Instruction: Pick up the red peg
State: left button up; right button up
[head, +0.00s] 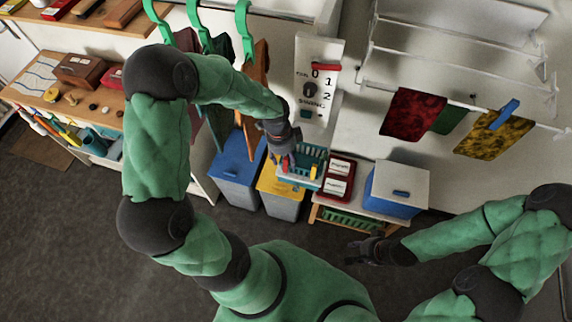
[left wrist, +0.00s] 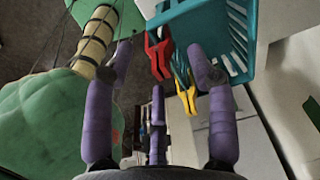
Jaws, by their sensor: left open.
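The red peg (left wrist: 158,55) is a small clothespin at the rim of the teal basket (left wrist: 237,42). In the head view the red peg (head: 285,164) shows small at the basket's left end, partly hidden by my left gripper (head: 284,150). My left gripper is open, pointing down at the basket. In the left wrist view its purple fingers (left wrist: 160,68) are spread, with the red peg between the upper fingertips; I cannot tell if they touch it. A yellow peg (left wrist: 187,97) and a teal peg (left wrist: 180,70) are beside it. My right gripper (head: 357,250) is away at lower right, its jaws unclear.
A dark red box (head: 337,178) and a white-topped blue bin (head: 397,188) stand right of the basket. Blue (head: 237,170) and yellow (head: 281,190) bins stand to its left. Hanging clothes (head: 258,85) and a switch panel (head: 315,92) are behind. Floor at lower left is clear.

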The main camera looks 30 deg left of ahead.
pick_arm(q)
jog(key=shift+w+d+f, duration=0.15)
jog(key=shift+w+f, duration=0.05)
jog(key=shift+f, duration=0.85)
jog(key=shift+s, duration=0.1)
jog(key=c, duration=1.1)
jog(key=shift+r, duration=0.1)
notch_tip(320, 180, up, 10)
